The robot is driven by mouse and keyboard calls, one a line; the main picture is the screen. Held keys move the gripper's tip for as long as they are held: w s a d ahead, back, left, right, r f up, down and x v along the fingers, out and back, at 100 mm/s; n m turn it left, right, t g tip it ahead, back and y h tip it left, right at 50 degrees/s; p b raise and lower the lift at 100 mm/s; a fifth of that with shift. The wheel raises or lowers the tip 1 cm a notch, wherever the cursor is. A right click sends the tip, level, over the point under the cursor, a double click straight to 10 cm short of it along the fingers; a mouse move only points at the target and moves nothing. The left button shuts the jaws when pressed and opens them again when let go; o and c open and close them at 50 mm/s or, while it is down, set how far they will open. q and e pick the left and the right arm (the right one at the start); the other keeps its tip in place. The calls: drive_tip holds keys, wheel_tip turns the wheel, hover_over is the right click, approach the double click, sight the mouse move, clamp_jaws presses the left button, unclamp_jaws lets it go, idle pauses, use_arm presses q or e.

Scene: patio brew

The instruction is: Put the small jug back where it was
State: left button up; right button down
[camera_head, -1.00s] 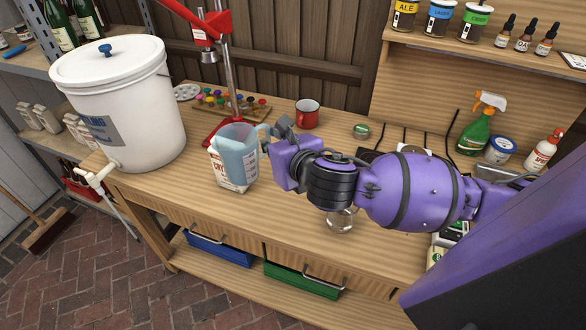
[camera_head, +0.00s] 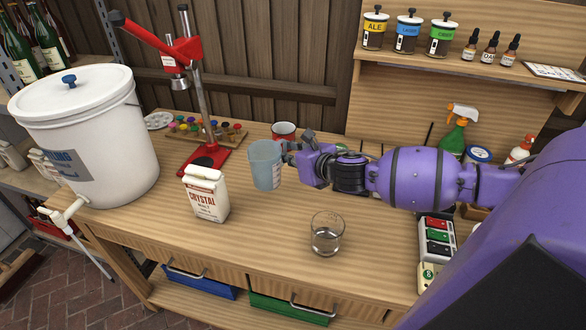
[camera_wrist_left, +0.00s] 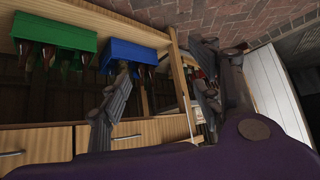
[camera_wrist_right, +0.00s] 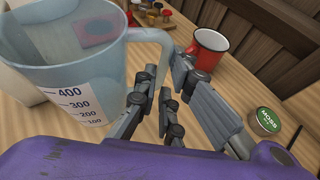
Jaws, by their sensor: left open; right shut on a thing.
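The small jug (camera_head: 266,167) is a translucent blue measuring jug. In the head view it is upright at mid-bench, behind and right of the crystal malt carton (camera_head: 206,196). My right gripper (camera_head: 290,150) is shut on its handle from the right.
A glass beaker (camera_head: 327,234) stands at the front of the bench. A red mug (camera_head: 284,131) is just behind the jug. The red bottle capper (camera_head: 204,160) and white bucket (camera_head: 90,140) stand left. A green tin (camera_wrist_right: 268,120) lies right of the mug. Bench between carton and beaker is clear.

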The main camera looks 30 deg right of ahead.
drive_tip(key=d+f, duration=0.1)
drive_tip(key=w+d+f, duration=0.1)
drive_tip(key=f, duration=0.1)
drive_tip(key=shift+w+d+f, duration=0.2)
drive_tip(key=shift+d+f, duration=0.1)
wheel_tip(320, 180, down, 3)
drive_tip(key=shift+r, duration=0.2)
drive_tip(key=shift+f, duration=0.25)
drive_tip(key=shift+r, duration=0.1)
drive_tip(key=shift+f, duration=0.2)
drive_tip(key=c, duration=1.9)
unclamp_jaws()
use_arm(q)
drive_tip(key=shift+s+a+f, duration=0.15)
drive_tip(key=shift+s+f, duration=0.1)
drive_tip(key=shift+f, duration=0.1)
use_arm(e)
drive_tip(key=shift+o, duration=0.2)
drive_tip(key=shift+r, duration=0.1)
